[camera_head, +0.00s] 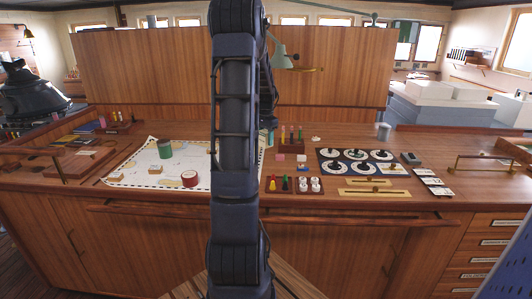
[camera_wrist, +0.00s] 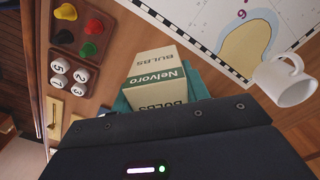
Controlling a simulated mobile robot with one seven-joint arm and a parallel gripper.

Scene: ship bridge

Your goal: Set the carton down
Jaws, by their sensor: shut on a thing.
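The carton (camera_wrist: 158,68) is a cream box with a dark green band, printed "Nelvoro" and "BULBS". It shows in the middle of the wrist view, above the dark body of my gripper (camera_wrist: 160,94). Teal parts of the gripper show at both sides of the carton, and the gripper is shut on it. The wooden counter (camera_wrist: 120,45) lies beyond the carton. I cannot tell whether the carton touches it. In the head view my arm hides the carton and most of the gripper.
A white mug (camera_wrist: 284,84) stands at the right of the wrist view, by the chart (camera_wrist: 205,20). A tray of coloured knobs (camera_wrist: 82,35) is at left. In the head view, a green can (camera_head: 165,149) and red tape roll (camera_head: 190,179) are on the chart; a dial panel (camera_head: 357,162) is right.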

